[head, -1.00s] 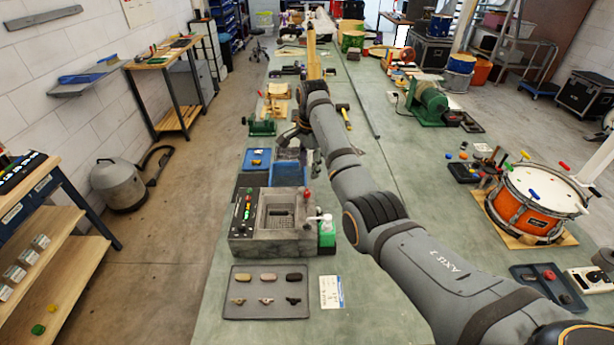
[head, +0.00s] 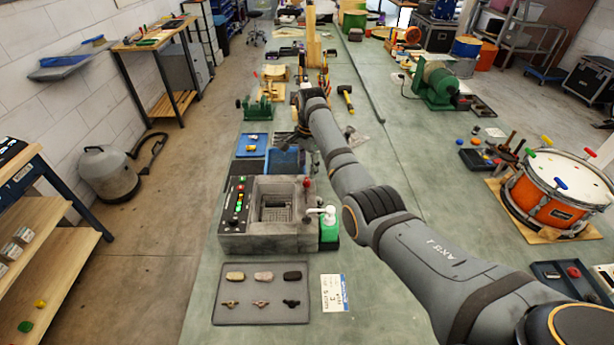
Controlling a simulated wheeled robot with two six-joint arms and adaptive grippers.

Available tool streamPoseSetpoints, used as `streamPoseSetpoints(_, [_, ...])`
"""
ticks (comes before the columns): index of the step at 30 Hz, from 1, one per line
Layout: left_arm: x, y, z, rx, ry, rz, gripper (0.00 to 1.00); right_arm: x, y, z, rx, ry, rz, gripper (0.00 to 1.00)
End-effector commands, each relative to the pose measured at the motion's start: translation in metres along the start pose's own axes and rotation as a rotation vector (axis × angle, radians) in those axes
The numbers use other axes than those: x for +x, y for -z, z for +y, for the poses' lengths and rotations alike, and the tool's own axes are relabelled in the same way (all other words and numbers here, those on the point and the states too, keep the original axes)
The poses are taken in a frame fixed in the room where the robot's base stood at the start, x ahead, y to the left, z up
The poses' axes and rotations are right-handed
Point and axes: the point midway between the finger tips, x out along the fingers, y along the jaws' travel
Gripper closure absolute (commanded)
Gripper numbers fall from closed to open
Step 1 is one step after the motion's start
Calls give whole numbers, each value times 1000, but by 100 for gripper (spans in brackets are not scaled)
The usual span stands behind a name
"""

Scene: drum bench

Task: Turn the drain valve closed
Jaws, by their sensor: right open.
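A grey basin unit (head: 285,243) stands on the green bench, with a dark grated opening in its middle. A small red knob (head: 307,183) stands at its back right corner; it may be the drain valve, but its turn position is too small to tell. My right arm comes in from the lower right and passes right of the basin. My right gripper (head: 303,139) is beyond the basin, dark, small and partly hidden by the wrist. It is open and apart from the knob. My left gripper is out of view.
A grey tray (head: 262,315) with several small parts lies in front, beside a white card (head: 333,293). Blue trays (head: 285,160) lie behind the basin. An orange drum (head: 545,205) stands at right.

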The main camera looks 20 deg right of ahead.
Motion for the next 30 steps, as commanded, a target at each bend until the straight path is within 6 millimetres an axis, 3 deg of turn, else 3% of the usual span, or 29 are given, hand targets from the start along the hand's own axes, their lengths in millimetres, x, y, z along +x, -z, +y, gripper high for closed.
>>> streamPoseSetpoints(6, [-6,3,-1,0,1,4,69,42,0,1,0,-3,-1,54])
streamPoseSetpoints(9, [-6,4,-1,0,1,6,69,52,0,0,0,-1,0,54])
streamPoseSetpoints(19, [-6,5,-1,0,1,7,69,58,0,0,0,1,0,54])
streamPoseSetpoints(30, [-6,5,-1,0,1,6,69,58,0,0,0,0,0,100])
